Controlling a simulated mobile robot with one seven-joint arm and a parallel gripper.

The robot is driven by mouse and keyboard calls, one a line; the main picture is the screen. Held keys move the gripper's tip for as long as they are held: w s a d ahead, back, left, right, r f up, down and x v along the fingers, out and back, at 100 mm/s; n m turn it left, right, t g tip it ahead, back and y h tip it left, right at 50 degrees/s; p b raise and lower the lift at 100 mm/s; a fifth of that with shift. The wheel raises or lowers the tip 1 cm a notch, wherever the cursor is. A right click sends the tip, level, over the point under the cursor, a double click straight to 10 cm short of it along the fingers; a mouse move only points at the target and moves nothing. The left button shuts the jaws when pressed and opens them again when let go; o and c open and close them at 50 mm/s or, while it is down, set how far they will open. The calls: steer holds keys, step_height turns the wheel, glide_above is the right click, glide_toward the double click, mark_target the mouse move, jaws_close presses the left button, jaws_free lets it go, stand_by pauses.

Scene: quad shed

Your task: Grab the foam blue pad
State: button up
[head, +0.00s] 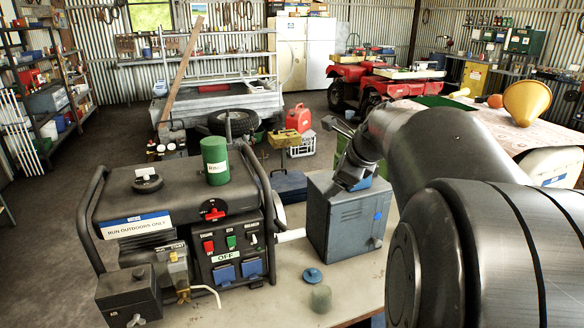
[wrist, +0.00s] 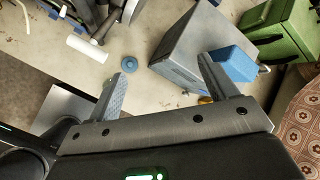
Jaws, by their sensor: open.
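The foam blue pad, a blue block (wrist: 232,65), shows in the wrist view at the right end of the grey metal box (wrist: 188,45). My right fingertip lies just left of the pad and overlaps its edge in the picture; I cannot tell whether they touch. In the head view a bit of blue (head: 361,184) shows behind my fingers at the box top, mostly hidden. The grey box (head: 343,225) stands upright on the bench. My gripper (wrist: 162,68) is open, with nothing between its fingers. It also shows above the grey box in the head view (head: 343,180).
A black generator (head: 150,215) with a green can (head: 215,160) on it stands left of the box. A round blue cap (head: 312,275) and a small grey-green cylinder (head: 320,298) are on the bench front. A green container (wrist: 285,28) is right of the box.

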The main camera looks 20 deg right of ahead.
steer(key=w+d+m+t+h, duration=0.1)
steer(key=w+d+m, duration=0.2)
steer(key=d+m, duration=0.3)
steer(key=w+d+m, duration=0.2)
steer(key=d+m, duration=0.2)
steer(key=d, duration=0.4)
steer(key=x, duration=1.1)
steer(key=shift+w+f, duration=0.15)
steer(key=shift+f, duration=0.05)
steer(key=c, duration=0.6)
